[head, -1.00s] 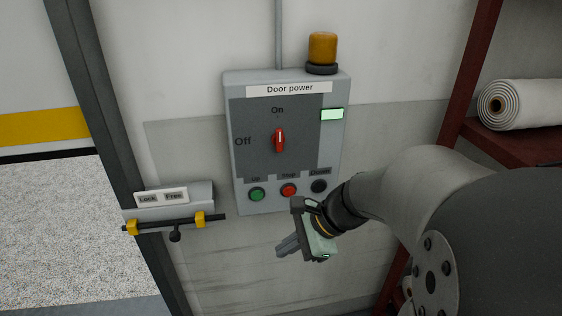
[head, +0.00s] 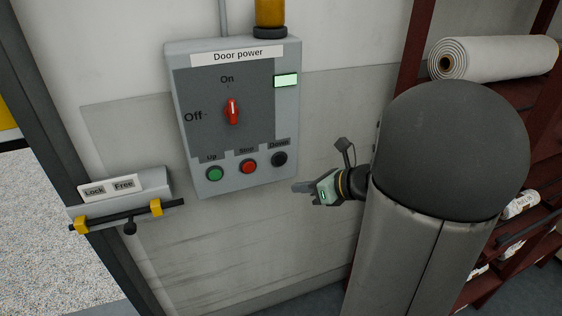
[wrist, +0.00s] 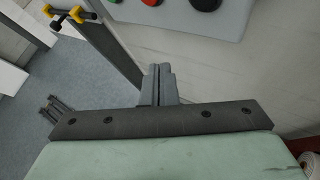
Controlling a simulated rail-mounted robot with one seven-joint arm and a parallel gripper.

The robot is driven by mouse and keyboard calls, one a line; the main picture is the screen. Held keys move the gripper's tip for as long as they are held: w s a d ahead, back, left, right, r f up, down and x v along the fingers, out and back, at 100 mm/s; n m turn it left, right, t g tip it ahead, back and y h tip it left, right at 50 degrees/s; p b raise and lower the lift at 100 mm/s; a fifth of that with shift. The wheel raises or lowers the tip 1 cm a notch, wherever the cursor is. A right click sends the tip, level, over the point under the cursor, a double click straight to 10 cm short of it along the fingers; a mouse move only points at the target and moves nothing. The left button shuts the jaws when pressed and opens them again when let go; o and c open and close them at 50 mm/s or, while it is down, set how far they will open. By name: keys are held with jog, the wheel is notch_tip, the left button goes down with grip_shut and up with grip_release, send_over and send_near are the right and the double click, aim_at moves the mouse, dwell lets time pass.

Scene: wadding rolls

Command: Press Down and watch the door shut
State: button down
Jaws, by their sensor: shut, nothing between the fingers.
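The grey door power box (head: 182,128) hangs on the wall, with its red switch (head: 232,111) upright at On and a lit pale green window (head: 287,81). Below are the green Up button (head: 214,174), the red Stop button (head: 248,167) and the black Down button (head: 279,159). My gripper (head: 298,187) is shut and empty, a little below and right of the Down button, apart from it. In the wrist view, the closed fingers (wrist: 158,82) point toward the wall below the box, and the black button (wrist: 205,4) is cut off at the top edge.
A Lock/Free latch (head: 125,213) with yellow brackets is left of the box, by the dark door frame (head: 62,140). An amber lamp (head: 270,14) stands on the box. A red-brown shelf with a wadding roll (head: 493,57) is at right. The wall below the box is clear.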

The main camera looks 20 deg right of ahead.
aim_at(280, 160)
jog(key=shift+w+d, duration=0.15)
jog(key=shift+w, duration=2.05)
jog(key=shift+w+d, duration=0.15)
jog(key=shift+w, duration=2)
jog(key=shift+w, duration=0.4)
